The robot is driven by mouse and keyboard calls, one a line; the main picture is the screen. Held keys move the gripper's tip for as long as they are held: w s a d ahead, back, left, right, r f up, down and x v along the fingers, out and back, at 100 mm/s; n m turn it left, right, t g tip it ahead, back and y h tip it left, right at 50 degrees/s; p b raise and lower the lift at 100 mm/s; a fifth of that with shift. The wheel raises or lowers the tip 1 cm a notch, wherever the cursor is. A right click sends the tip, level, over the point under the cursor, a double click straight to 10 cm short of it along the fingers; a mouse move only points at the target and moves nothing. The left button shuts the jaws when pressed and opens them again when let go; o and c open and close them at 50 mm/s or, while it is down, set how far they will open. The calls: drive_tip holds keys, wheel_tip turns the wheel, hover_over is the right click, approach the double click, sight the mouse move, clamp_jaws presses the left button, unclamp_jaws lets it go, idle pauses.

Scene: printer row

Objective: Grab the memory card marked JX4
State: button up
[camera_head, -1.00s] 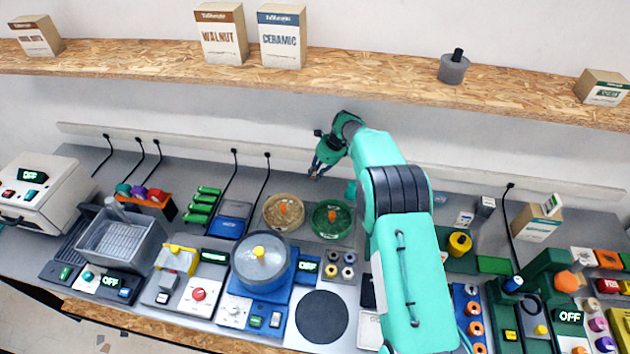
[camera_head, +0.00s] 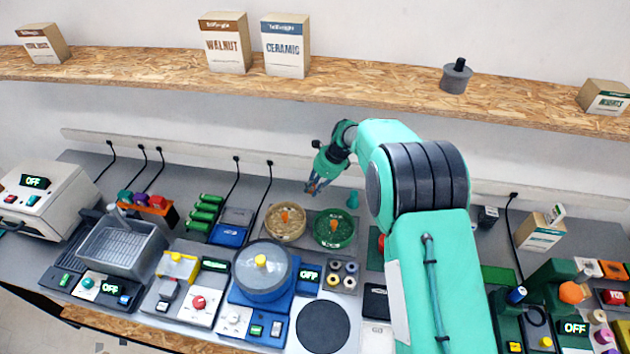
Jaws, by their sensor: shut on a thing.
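My gripper (camera_head: 314,187) is at the end of the green arm, above the back of the counter, just behind and above the two round trays. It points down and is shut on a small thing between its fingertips. The thing is too small and too covered by the fingers to make out its shape or any marking. I cannot read JX4 on anything in view, so I cannot tell which thing is the memory card.
A tan round tray (camera_head: 274,234) and a green round tray (camera_head: 350,240) lie below my gripper. The shelf (camera_head: 350,92) with boxes runs above. My arm hides much of the counter's right-centre. Green cylinders (camera_head: 205,213) lie left.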

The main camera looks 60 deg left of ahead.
drive_tip(key=s+d, duration=0.7)
drive_tip(key=shift+s+d, duration=0.35)
drive_tip(key=shift+d, duration=0.05)
idle(0.6)
